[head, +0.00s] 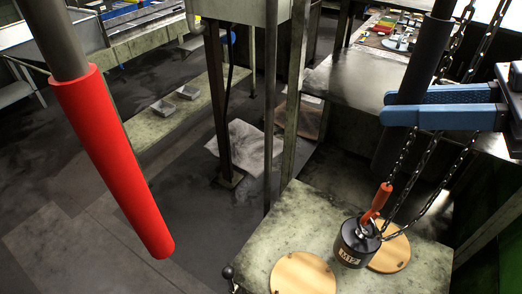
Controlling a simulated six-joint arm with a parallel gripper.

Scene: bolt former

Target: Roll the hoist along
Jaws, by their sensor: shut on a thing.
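The hoist shows only in part in the head view. Its chains (420,160) hang from the top right, with an orange hook (376,203) at a black weight (356,243) marked M12. A dark padded pole (412,78) slants down at the right, and a pole with a red sleeve (110,160) slants down at the left. My gripper (388,107), with blue fingers, reaches in from the right and is shut on the dark padded pole. The top of the hoist is out of view, and I cannot see how the poles join it.
A stained worktable (310,215) below carries two round wooden discs (303,274), with the weight beside or on them. Metal posts (296,95) and a bench (160,118) with small trays (188,92) stand behind. Dark floor (60,190) is open at the left.

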